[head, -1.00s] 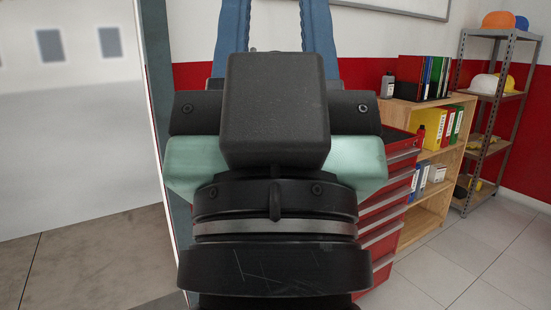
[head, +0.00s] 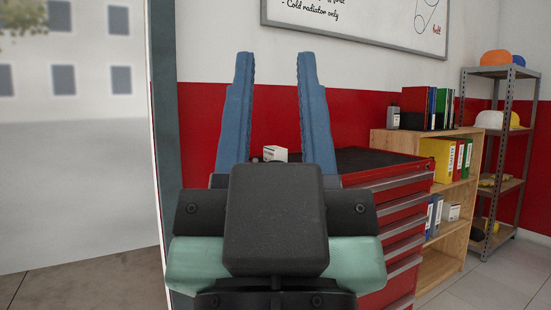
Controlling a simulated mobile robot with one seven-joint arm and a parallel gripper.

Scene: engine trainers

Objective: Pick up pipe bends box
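My gripper (head: 274,72) fills the middle of the head view, its two blue fingers pointing up and standing wide apart. It is open, with nothing between the fingertips. A small white box (head: 275,153) with dark marks sits on the black top of the red tool cabinet, seen between the lower parts of the fingers. It looks farther off than the fingers and apart from them. Its label is too small to read, so I cannot tell whether it is the pipe bends box. A small dark item beside it is partly hidden.
The red tool cabinet (head: 396,211) stands ahead, its left part hidden by my arm. A wooden shelf (head: 455,215) with binders and a grey metal rack (head: 492,150) with helmets stand to its right. A whiteboard (head: 365,22) hangs above. A door frame (head: 165,120) rises at left.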

